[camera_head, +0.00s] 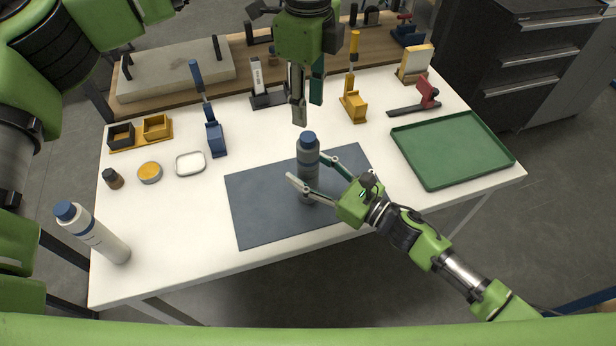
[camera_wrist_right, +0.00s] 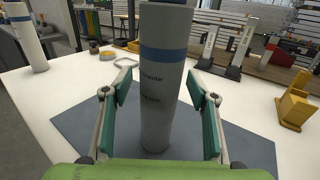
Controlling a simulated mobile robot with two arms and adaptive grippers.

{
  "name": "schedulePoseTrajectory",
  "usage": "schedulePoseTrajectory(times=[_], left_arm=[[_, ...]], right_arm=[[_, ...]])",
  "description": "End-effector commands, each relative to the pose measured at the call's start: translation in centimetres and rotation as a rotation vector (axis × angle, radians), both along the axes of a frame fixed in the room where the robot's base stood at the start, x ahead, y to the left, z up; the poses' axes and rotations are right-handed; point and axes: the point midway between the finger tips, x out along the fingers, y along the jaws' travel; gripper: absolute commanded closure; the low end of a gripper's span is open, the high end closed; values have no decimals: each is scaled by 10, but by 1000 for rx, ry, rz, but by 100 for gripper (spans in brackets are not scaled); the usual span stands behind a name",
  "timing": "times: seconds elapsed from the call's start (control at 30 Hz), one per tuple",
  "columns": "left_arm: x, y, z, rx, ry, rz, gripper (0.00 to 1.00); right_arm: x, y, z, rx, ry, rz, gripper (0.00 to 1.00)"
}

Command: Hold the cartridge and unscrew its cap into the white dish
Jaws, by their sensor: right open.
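The cartridge (camera_head: 308,172) is a grey cylinder with a blue cap (camera_head: 308,139), standing upright on the dark mat. In the right wrist view the cartridge (camera_wrist_right: 163,95) shows a blue band, and its top is cut off. My right gripper (camera_head: 306,167) is open, with one finger on each side of the cartridge and gaps between pads and body. My left gripper (camera_head: 308,112) points down just above the cap, its fingers apart and empty. The white dish (camera_head: 190,163) lies on the table left of the mat and looks empty.
The dark mat (camera_head: 255,208) has free room around the cartridge. A white bottle (camera_head: 100,238) stands at the left, near a small dark jar (camera_head: 113,178) and an orange-topped tin (camera_head: 149,172). A blue stand (camera_head: 215,138), a yellow stand (camera_head: 353,105) and a green tray (camera_head: 450,150) are farther around.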

Motion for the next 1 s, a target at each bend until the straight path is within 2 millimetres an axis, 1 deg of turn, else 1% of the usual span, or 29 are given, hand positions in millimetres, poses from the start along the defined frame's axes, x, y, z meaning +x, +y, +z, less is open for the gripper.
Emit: schedulePoseTrajectory(times=[0.03, 0.07, 0.1, 0.17, 0.2, 0.27, 0.47, 0.57, 0.67, 1.0], left_arm=[[0, 0, 0, 0, 0, 0, 63], [0, 0, 0, 0, 0, 0, 63], [0, 0, 0, 0, 0, 0, 63], [0, 0, 0, 0, 0, 0, 63], [0, 0, 0, 0, 0, 0, 63], [0, 0, 0, 0, 0, 0, 63], [0, 0, 0, 0, 0, -31, 63], [0, 0, 0, 0, 0, -117, 63], [0, 0, 0, 0, 1, -265, 63], [0, -1, 0, 0, 0, -909, 63]], right_arm=[[0, 0, 0, 0, 0, 0, 47], [0, 0, 0, 0, 0, 0, 49], [0, 0, 0, 0, 0, 0, 60], [0, 0, 0, 0, 0, 0, 75], [0, 0, 0, 0, 0, 0, 86], [0, 0, 0, 0, 0, 0, 100], [0, 0, 0, 0, 0, 0, 100], [0, 0, 0, 0, 0, 0, 100], [0, 0, 0, 0, 0, 0, 100], [0, 0, 0, 0, 0, 0, 100]])
